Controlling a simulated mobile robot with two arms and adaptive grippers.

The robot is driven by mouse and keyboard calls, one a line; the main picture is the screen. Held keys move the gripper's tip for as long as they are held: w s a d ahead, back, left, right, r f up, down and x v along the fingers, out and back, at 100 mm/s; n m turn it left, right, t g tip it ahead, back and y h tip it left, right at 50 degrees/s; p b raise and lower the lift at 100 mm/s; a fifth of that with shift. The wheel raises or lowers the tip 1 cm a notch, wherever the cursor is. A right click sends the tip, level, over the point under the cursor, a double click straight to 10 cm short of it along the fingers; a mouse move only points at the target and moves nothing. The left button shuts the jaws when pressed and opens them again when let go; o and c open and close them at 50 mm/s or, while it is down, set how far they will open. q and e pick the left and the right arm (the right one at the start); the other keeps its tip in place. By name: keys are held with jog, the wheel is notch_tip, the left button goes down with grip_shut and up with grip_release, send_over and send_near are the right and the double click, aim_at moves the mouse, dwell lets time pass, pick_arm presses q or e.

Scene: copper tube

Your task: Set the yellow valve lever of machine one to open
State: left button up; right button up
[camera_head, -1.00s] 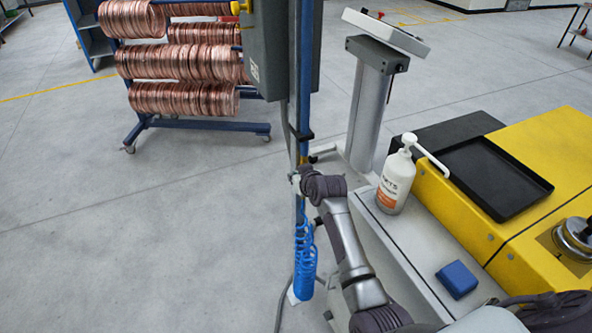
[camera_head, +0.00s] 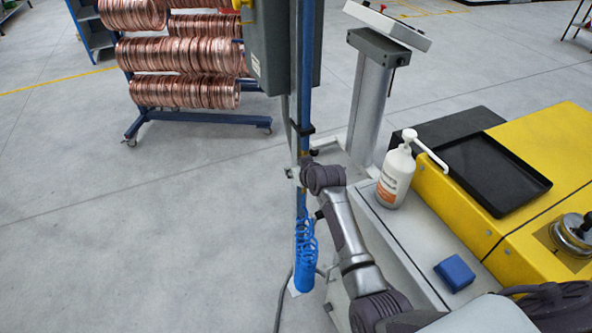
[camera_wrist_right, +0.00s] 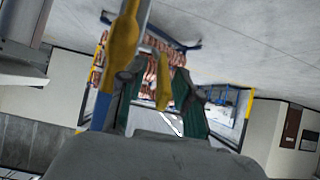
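In the right wrist view a yellow lever (camera_wrist_right: 163,82) hangs between the two fingers of my right gripper (camera_wrist_right: 160,105), beside a brass-yellow valve body (camera_wrist_right: 125,40) on a blue pipe (camera_wrist_right: 101,110). The fingers stand apart on either side of the lever, and I cannot tell whether either touches it. In the head view my right arm reaches to the same upright blue pipe (camera_head: 305,80). The gripper (camera_head: 296,173) is small there, at the pipe, and the lever cannot be made out. My left gripper is not in view.
A coiled blue hose (camera_head: 305,262) hangs below the gripper. A grey cabinet (camera_head: 268,45) is behind the pipe. A white pump bottle (camera_head: 396,172), blue block (camera_head: 455,273) and black tray (camera_head: 495,178) are to the right. A rack of copper coils (camera_head: 185,92) stands behind. Open floor lies left.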

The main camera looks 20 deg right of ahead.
jog(key=v, duration=1.2)
